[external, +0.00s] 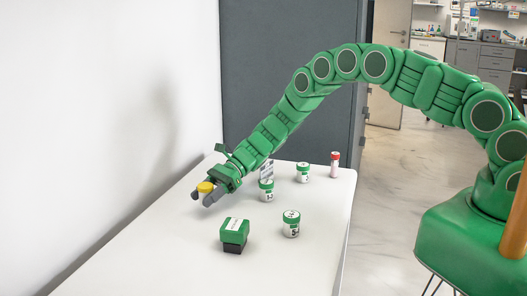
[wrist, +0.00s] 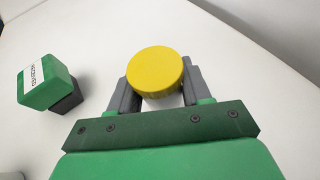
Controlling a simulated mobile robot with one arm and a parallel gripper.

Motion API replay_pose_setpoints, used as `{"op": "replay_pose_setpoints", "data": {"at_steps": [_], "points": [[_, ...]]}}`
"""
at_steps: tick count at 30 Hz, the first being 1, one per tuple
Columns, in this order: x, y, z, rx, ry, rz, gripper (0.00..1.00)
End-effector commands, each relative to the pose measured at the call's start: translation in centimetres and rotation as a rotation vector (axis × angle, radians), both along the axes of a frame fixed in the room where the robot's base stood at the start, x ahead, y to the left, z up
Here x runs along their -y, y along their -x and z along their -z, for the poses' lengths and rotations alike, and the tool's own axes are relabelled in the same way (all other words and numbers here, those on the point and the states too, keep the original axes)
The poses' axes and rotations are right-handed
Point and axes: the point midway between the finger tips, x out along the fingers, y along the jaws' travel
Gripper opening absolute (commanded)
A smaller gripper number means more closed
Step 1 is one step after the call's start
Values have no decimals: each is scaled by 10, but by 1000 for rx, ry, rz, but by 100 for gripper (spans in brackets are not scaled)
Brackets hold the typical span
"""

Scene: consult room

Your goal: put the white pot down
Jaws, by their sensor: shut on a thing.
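My gripper (external: 203,195) is at the left part of the table and shut on a pot with a round yellow lid (external: 205,187). In the wrist view, the yellow lid (wrist: 155,70) sits between the two grey fingers of my gripper (wrist: 158,88), one on each side. The lid faces up toward the wrist camera. The pot's body is mostly hidden by the lid and fingers, so its white colour does not show clearly. I cannot tell whether its base touches the white table (external: 165,245).
A green box with a white label and dark base (external: 234,232) stands nearby; it shows in the wrist view (wrist: 45,82). The table's left front is clear.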

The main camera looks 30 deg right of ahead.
Motion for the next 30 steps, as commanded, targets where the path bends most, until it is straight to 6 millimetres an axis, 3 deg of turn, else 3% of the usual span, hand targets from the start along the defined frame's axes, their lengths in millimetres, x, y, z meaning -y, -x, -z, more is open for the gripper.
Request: {"op": "replay_pose_setpoints", "data": {"at_steps": [10, 23, 24, 28, 30], "points": [[-2, -2, 32, -1, 0, -1, 19], [-2, -2, 37, 0, 0, 0, 19], [-2, -2, 37, 0, 0, 0, 52], [-2, -2, 37, 0, 0, 0, 72], [-2, -2, 37, 0, 0, 0, 73]]}}
